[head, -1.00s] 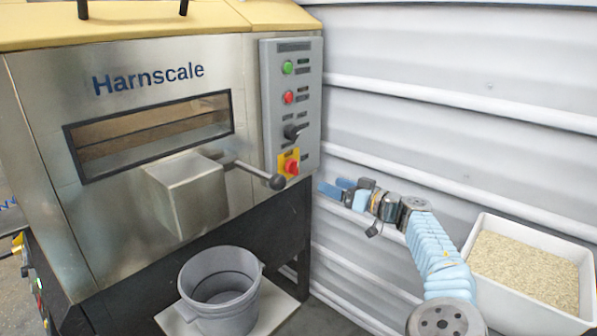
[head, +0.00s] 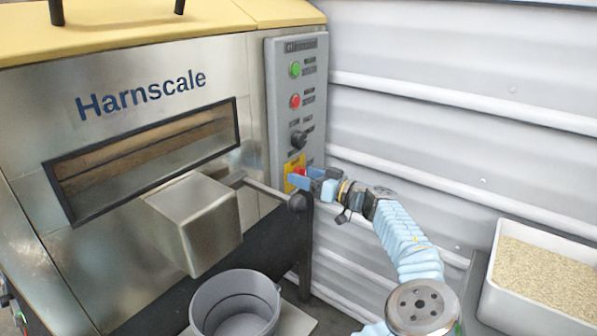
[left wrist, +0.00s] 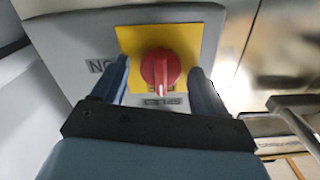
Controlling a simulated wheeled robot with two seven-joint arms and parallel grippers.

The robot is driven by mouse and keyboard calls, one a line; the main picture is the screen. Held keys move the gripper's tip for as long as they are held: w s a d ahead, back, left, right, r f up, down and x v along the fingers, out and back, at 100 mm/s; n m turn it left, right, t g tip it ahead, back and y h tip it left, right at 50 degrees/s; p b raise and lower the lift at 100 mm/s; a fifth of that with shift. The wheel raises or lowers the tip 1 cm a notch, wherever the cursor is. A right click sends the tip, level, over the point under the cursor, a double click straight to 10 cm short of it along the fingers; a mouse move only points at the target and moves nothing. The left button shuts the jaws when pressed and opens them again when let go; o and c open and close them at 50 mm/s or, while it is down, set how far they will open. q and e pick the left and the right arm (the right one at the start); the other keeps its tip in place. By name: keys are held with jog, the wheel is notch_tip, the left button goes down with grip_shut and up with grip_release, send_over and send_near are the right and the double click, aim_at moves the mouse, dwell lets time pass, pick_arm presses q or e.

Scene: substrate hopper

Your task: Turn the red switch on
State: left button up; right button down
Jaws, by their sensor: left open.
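The red switch (left wrist: 160,68) is a rotary knob on a yellow plate (left wrist: 130,42) low on the grey control panel. In the left wrist view its grip ridge stands about upright, with a white mark at its lower end. In the head view the switch (head: 300,170) is partly hidden by my left gripper (head: 296,178). My left gripper is open, and its blue fingers (left wrist: 159,68) stand on either side of the knob in the wrist view, with visible gaps. I cannot tell how far the fingertips reach along it. My right gripper is not in view.
The panel (head: 282,110) also carries a green button (head: 295,69), a red button (head: 295,101) and a black knob (head: 299,140). A lever with a black ball (head: 298,202) sticks out just below my gripper. A grey bucket (head: 236,298) and a white substrate bin (head: 500,290) stand lower.

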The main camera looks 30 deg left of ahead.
pick_arm(q)
jog(key=shift+c, duration=0.3)
jog(key=c, duration=1)
jog(key=shift+m, duration=0.3)
jog(key=m+p, duration=0.1)
jog(key=m, duration=1.6)
jog(key=shift+w+f, duration=0.1)
jog(key=shift+f, duration=0.05)
jog(key=shift+m, duration=0.4)
